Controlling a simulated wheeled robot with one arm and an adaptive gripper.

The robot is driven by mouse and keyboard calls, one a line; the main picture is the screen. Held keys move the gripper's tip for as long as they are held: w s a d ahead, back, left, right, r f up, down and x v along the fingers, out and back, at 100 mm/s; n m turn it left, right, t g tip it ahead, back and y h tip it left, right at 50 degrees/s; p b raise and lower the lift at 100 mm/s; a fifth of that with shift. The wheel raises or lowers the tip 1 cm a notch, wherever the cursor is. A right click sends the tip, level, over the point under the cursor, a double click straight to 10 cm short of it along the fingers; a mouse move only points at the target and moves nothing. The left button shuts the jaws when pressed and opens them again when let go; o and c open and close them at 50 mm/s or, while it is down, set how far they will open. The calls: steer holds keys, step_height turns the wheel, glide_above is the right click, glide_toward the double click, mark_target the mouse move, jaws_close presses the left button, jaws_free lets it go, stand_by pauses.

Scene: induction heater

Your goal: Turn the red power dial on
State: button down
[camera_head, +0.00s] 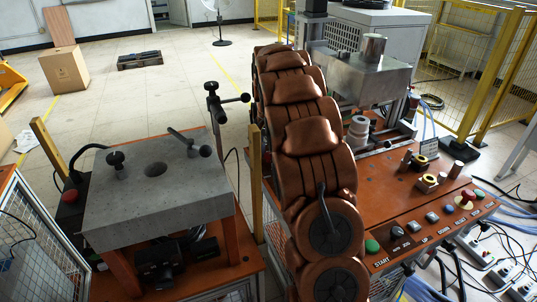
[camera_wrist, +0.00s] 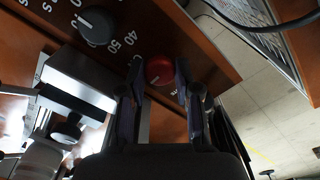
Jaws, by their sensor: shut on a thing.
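The red power dial (camera_wrist: 159,70) shows in the wrist view as a round red knob on the brown panel. My gripper (camera_wrist: 160,82) is shut on it, with one dark finger on each side. The fingers cover parts of the dial's sides, and I cannot tell which way it is turned. In the head view my brown arm hides the gripper and this dial.
A dark knob (camera_wrist: 95,26) with a numbered scale sits beside the dial, near a grey box (camera_wrist: 78,80). In the head view, the orange control bench (camera_head: 385,205) carries several buttons, including a red one (camera_head: 467,196). A grey-topped table (camera_head: 120,205) stands left.

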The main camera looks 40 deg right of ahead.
mark_target(269, 154)
steer(key=m+b, duration=0.1)
steer(key=m, duration=0.3)
steer(key=m+b, duration=0.1)
steer(key=m, duration=0.3)
steer(key=shift+m, duration=0.3)
stand_by(0.3)
steer(key=c, duration=0.8)
jaws_free()
step_height(269, 154, up, 12)
stand_by(0.8)
